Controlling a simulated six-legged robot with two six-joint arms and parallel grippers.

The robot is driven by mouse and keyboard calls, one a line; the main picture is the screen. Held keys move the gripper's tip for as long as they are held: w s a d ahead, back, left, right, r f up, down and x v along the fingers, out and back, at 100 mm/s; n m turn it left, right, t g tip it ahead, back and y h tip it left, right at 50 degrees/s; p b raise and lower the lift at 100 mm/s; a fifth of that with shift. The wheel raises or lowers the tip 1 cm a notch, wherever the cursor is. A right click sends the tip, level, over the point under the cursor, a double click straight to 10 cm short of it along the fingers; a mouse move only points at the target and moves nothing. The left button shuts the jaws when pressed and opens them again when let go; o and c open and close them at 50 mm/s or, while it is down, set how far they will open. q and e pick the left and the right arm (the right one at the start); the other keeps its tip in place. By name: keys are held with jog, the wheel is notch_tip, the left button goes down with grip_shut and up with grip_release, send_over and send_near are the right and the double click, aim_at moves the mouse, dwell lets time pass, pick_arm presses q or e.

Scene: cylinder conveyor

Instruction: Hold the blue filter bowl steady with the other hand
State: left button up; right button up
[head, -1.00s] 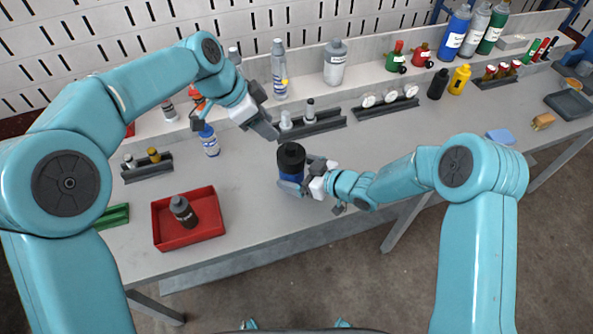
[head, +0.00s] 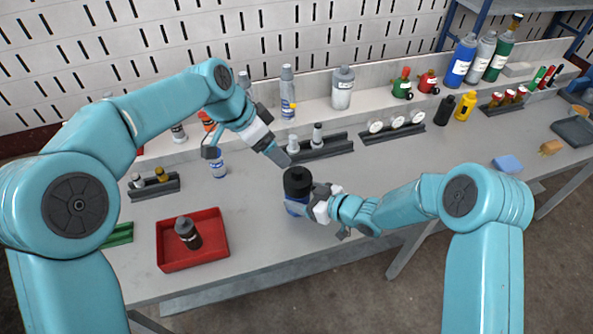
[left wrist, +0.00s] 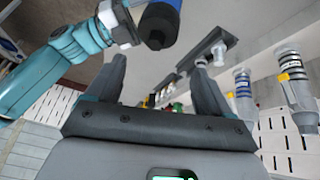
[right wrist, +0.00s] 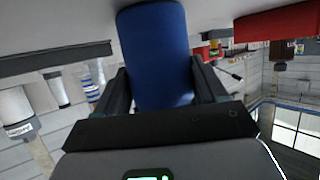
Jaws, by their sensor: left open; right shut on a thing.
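The blue filter bowl (head: 294,208) stands at the front middle of the bench under a black round cap (head: 298,180). My right gripper (head: 309,204) is shut on the bowl from the right side. In the right wrist view the blue bowl (right wrist: 155,55) fills the space between the fingers. My left gripper (head: 283,159) is open and empty, just behind and to the left of the cap. In the left wrist view the black cap (left wrist: 158,25) shows beyond the open fingers (left wrist: 162,75), apart from them. The bowl's lower part is partly hidden by my right gripper.
A red tray (head: 222,245) with a dark bottle (head: 188,232) lies at the left. A dark rack (head: 325,150) with small fittings stands behind the bowl. Bottles line the back ledge. The bench right of my right gripper is largely clear, with a blue block (head: 507,164).

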pick_arm(q)
jog(key=a+f+n+y, duration=0.1)
jog(key=a+f+n, duration=0.1)
jog(key=n, duration=0.2)
jog(key=n+t+y, duration=0.2)
jog(key=n+y, duration=0.1)
jog(key=n, duration=0.2)
send_near(297, 172)
jog(key=x, duration=1.2)
jog(key=shift+f, duration=0.1)
jog(key=c, duration=0.9)
jog(key=o, duration=1.2)
